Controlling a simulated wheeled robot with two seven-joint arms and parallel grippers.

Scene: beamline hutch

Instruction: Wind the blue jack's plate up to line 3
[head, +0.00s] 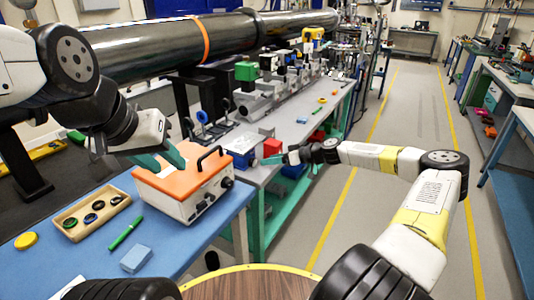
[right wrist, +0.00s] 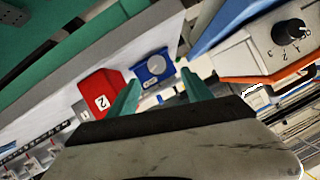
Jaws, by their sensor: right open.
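The blue jack (head: 240,159) stands on the grey bench behind the orange-topped box in the head view, with a pale plate (head: 243,142) on top. In the right wrist view the blue jack (right wrist: 152,70) shows a round grey knob on its face, between and beyond my fingertips. The scale lines cannot be read. My right gripper (head: 278,159) is open and empty, just right of the jack; its two green fingers also show in the right wrist view (right wrist: 160,90), apart from the knob. My left gripper (head: 162,157) is open above the orange-topped box.
A red block (head: 272,147) marked 2 in the right wrist view (right wrist: 98,92) is beside the blue jack. The orange-topped box (head: 185,185) has a black handle and knob. A wooden tray (head: 68,227), green pen (head: 125,233) and blue block (head: 137,258) lie on the blue table.

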